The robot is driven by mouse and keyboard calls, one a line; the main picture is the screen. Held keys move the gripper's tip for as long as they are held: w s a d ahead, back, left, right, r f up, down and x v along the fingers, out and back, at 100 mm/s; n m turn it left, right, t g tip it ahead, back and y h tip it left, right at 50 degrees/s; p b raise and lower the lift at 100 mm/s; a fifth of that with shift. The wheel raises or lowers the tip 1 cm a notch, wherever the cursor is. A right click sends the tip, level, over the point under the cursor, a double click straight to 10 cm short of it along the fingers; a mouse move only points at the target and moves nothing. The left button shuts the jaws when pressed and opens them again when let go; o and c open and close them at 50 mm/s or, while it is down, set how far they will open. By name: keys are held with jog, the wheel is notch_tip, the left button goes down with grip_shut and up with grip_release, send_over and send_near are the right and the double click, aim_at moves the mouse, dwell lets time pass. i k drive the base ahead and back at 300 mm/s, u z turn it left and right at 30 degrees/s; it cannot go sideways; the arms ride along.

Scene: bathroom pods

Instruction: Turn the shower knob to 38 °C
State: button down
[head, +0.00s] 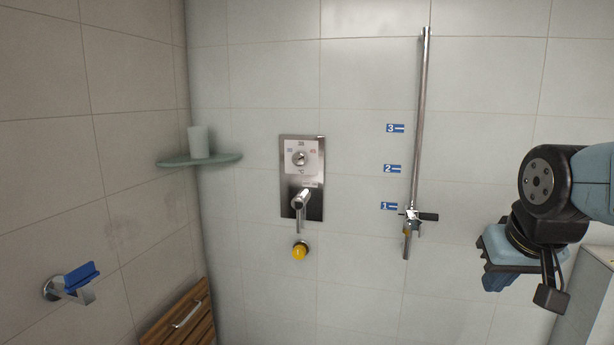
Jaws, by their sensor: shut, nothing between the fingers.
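The shower knob (299,158) is a small round metal knob at the upper part of a chrome wall plate (287,199).
A vertical shower rail (421,110) with a sliding holder (413,217) and blue labels 1 to 3 stands between plate and gripper. A yellow knob (300,251) sits below the plate. A glass shelf (177,161) with a white cup (199,142), a wooden seat (190,308) and a blue-topped bracket (72,284) are left.

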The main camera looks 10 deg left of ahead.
aim_at(301, 159)
jog(key=u, duration=1.65)
jog(key=k, duration=0.55)
jog(key=z, duration=0.75)
jog(key=i, duration=1)
jog(key=u, duration=0.05)
